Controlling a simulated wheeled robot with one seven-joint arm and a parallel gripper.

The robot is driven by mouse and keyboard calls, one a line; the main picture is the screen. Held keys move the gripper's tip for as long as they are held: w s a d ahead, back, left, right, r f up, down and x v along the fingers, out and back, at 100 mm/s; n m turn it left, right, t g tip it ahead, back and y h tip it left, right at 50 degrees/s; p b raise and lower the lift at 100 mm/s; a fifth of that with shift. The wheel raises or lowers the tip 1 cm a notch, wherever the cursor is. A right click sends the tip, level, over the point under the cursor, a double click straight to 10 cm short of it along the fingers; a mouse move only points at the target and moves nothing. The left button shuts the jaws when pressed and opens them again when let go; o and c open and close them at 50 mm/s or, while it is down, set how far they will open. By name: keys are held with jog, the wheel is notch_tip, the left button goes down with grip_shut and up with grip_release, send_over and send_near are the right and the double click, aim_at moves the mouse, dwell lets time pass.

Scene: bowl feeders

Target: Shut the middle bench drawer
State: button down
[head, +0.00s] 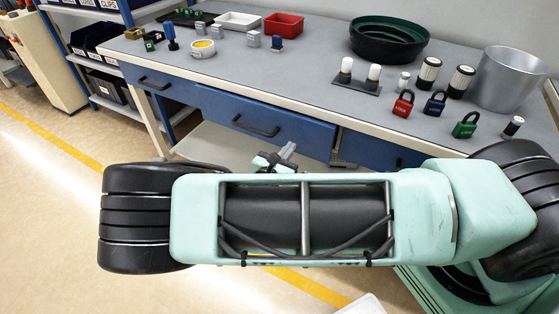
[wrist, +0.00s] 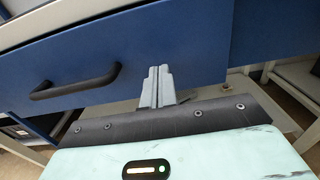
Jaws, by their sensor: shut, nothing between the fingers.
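The middle bench drawer (head: 290,122) has a blue front with a black bar handle (head: 255,127). Its front seems to stand slightly proud of the blue fronts beside it; how far is hard to tell. In the wrist view the drawer front (wrist: 185,40) fills the upper part, with the handle (wrist: 75,83) left of the fingers. My gripper (head: 289,149) is shut and empty, near the lower right part of the drawer front. In the wrist view my gripper (wrist: 157,70) points at the front, right of the handle; whether the tips touch it is unclear.
The grey bench top (head: 300,70) carries a dark green bowl (head: 389,40), a metal bucket (head: 505,80), padlocks, a red bin (head: 284,23) and small parts. A left drawer (head: 150,82) sits beside the middle one. A lower shelf (head: 215,145) lies beneath. Open floor is at left.

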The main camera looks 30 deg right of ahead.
aim_at(298, 137)
jog(key=shift+x, duration=1.5)
jog(key=p+x, duration=0.1)
jog(key=x, duration=0.3)
jog(key=shift+w+d, duration=0.2)
jog(key=shift+d, duration=0.05)
jog(key=shift+r, duration=0.1)
jog(key=shift+w+d, duration=0.1)
jog(key=shift+d, duration=0.05)
